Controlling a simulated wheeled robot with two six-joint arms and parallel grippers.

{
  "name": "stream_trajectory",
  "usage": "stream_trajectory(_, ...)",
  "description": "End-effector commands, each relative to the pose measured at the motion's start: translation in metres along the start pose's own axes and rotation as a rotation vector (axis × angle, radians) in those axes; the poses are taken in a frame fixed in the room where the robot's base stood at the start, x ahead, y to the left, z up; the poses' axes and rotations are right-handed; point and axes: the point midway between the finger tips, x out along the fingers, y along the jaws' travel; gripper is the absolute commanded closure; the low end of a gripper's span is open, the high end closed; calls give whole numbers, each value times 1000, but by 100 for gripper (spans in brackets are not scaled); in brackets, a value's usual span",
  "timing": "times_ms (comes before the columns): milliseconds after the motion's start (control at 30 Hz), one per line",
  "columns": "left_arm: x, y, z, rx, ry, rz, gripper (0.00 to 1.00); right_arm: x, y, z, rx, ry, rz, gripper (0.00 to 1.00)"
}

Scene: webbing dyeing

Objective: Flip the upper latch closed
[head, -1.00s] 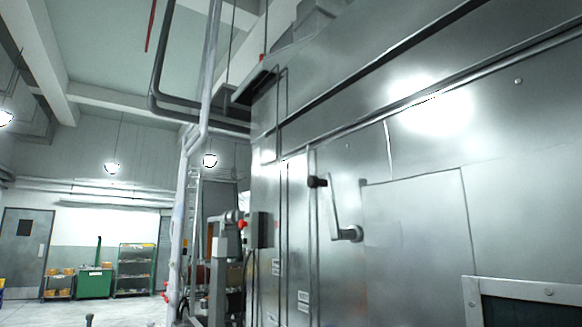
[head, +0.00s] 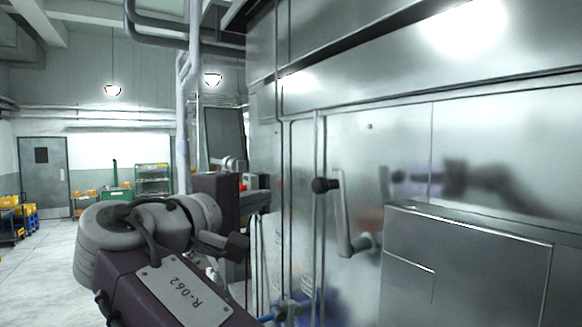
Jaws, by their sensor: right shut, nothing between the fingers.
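The upper latch is a grey cranked lever (head: 345,217) on the steel machine front, right of centre. Its black knob (head: 325,185) is at the top left, beside a vertical door seam. Its lower end turns right to a pivot on the panel. My right arm, dark purple and grey with an R-062 plate, fills the lower left. My right gripper (head: 256,201) is left of the knob, apart from it, shut and empty. Its fingertips are small and partly lost against the dark parts behind. My left gripper is not in view.
The steel machine wall (head: 390,130) fills the right side, with a raised steel box (head: 465,262) at lower right. A blurred arm reflection shows on the wall. A grey pipe (head: 194,85) stands behind my arm. Open floor (head: 45,270) lies far left, with carts and shelves beyond.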

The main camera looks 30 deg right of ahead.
Motion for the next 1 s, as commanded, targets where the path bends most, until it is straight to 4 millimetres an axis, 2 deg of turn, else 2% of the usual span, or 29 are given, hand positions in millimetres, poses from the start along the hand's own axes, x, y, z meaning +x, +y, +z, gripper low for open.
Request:
stream_trajectory(33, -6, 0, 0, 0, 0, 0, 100, -2, 11, 4, 12, -10, 8, 100)
stream_trajectory(100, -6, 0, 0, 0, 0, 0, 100, -4, 14, 8, 19, -20, 13, 100)
stream_trajectory(467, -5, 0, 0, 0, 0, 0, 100, 1, 13, 9, 19, -23, 14, 100)
stream_trajectory(567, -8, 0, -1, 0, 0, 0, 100, 15, 14, 10, 17, -26, 15, 100)
stream_trajectory(933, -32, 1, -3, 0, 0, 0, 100, 95, 18, 11, 16, -26, 14, 100)
stream_trajectory(967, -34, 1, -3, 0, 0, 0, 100, 101, 17, 12, 17, -26, 12, 100)
stream_trajectory(1000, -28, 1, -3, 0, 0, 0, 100, 94, 15, 20, 21, -20, 13, 100)
